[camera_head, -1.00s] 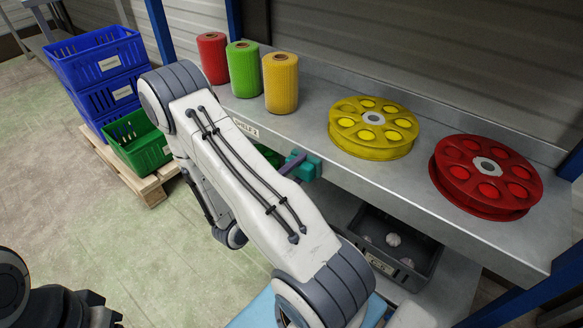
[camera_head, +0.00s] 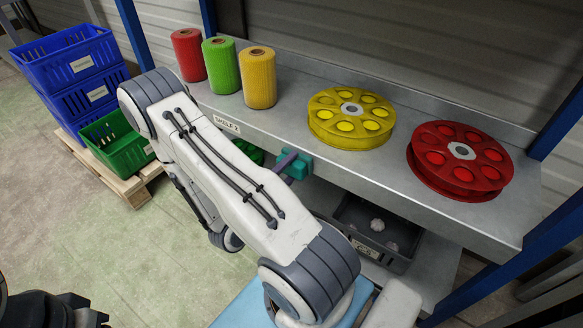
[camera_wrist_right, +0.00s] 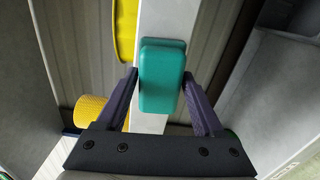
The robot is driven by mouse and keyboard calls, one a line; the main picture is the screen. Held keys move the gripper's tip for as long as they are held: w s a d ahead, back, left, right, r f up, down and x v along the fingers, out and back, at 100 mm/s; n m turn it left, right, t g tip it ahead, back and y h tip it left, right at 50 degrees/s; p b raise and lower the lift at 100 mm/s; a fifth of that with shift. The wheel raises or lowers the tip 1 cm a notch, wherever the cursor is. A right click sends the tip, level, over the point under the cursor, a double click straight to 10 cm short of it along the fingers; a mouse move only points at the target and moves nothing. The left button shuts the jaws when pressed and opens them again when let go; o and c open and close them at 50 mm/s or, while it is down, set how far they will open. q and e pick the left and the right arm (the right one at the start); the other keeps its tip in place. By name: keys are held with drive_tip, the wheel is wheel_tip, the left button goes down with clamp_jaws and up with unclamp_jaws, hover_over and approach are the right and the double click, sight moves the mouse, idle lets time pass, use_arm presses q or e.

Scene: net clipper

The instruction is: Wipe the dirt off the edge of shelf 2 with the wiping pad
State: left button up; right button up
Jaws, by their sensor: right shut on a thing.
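The teal wiping pad (camera_head: 299,168) is at the front edge of shelf 2 (camera_head: 400,196), right of the "SHELF 2" label (camera_head: 227,124) and below the yellow reel. My right gripper (camera_head: 292,162) is shut on the pad; one purple finger shows in the head view. In the right wrist view the pad (camera_wrist_right: 162,75) stands between both fingers, in front of the pale shelf edge (camera_wrist_right: 150,122). I cannot tell whether it touches the edge. No dirt can be made out; the pad and my arm cover part of the edge.
Red, green and yellow spools (camera_head: 258,78) stand on the shelf, with a yellow reel (camera_head: 351,119) and a red reel (camera_head: 460,160) to their right. A dark grey bin (camera_head: 381,232) sits below. Blue crates (camera_head: 85,70) and a green crate (camera_head: 118,140) stand on a pallet at left.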

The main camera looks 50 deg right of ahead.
drive_tip(key=shift+w+a, duration=0.15)
drive_tip(key=shift+w, duration=0.6)
drive_tip(key=shift+w+a, duration=0.1)
drive_tip(key=shift+w, duration=0.6)
drive_tip(key=shift+w+a, duration=0.2)
drive_tip(key=shift+w, duration=5)
drive_tip(key=a, duration=0.6)
drive_tip(key=shift+s, duration=0.25)
drive_tip(key=shift+s+a+b, duration=0.15)
drive_tip(key=shift+a+b, duration=0.15)
drive_tip(key=shift+a, duration=1.2)
